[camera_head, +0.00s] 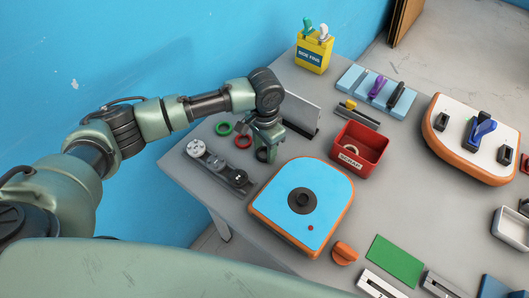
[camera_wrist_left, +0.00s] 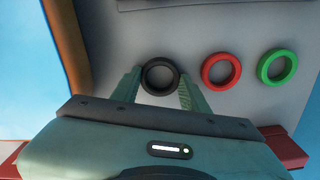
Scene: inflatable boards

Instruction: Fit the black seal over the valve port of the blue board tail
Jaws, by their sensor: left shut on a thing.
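The blue board tail (camera_head: 325,196) with an orange rim lies flat on the table, and its dark round valve port (camera_head: 301,201) faces up. My left gripper (camera_head: 265,152) is at the table behind the board tail's upper left corner. It is shut on the black seal (camera_head: 262,155), which shows as a ring between the two fingers in the left wrist view (camera_wrist_left: 160,76). I cannot tell whether the seal still touches the table. The seal is apart from the valve port. My right gripper is not in view.
A red ring (camera_head: 243,141) and a green ring (camera_head: 223,128) lie left of my left gripper. A grey tray with round caps (camera_head: 217,163) is at the table's left edge. A red bin (camera_head: 359,150) stands behind the board tail. An orange knob (camera_head: 344,253) lies in front.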

